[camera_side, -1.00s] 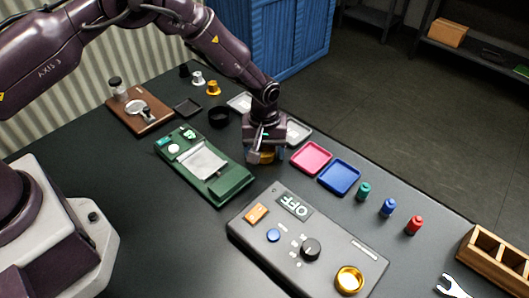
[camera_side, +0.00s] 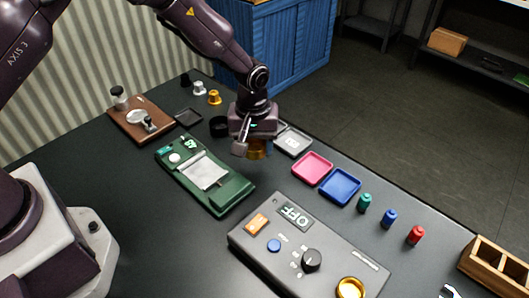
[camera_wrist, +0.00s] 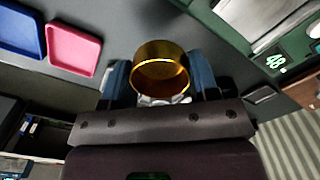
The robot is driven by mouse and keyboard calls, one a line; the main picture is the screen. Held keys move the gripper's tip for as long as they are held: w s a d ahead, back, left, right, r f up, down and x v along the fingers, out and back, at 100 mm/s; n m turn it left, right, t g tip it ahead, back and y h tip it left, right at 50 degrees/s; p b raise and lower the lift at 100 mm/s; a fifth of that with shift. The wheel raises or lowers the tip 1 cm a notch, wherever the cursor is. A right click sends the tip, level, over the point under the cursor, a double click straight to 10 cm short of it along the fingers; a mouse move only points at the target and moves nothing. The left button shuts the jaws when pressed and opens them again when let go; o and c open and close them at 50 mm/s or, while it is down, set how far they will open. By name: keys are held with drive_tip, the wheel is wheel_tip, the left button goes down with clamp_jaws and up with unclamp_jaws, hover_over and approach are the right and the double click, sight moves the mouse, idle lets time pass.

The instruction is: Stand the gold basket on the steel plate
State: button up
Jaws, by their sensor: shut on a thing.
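The gold basket (camera_side: 257,153), a short open gold cylinder, is held between the fingers of my gripper (camera_side: 254,145), to the right of the green scale (camera_side: 231,193). In the wrist view the basket (camera_wrist: 161,78) sits between the two blue fingers of my gripper (camera_wrist: 162,72), with its open mouth showing. The steel plate (camera_side: 204,170) is a bare square on top of the green scale. Part of the plate (camera_wrist: 262,12) shows at the upper right of the wrist view. The basket is clear of the plate, beside it.
A pink tray (camera_side: 312,168) and a blue tray (camera_side: 340,186) lie to the right. A grey control box (camera_side: 310,250) with another gold ring (camera_side: 350,288) stands in front. A black cup (camera_side: 219,127) and a grey tray (camera_side: 293,141) are close to my gripper.

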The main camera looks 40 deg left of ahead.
drive_tip(key=s+a+r, duration=0.2)
drive_tip(key=s+r, duration=0.4)
drive_tip(key=s, duration=0.4)
hover_over(203, 171)
wheel_tip(203, 171, down, 6)
drive_tip(key=shift+d+r, duration=0.1)
drive_tip(key=shift+f, duration=2)
drive_tip(key=shift+f, duration=0.5)
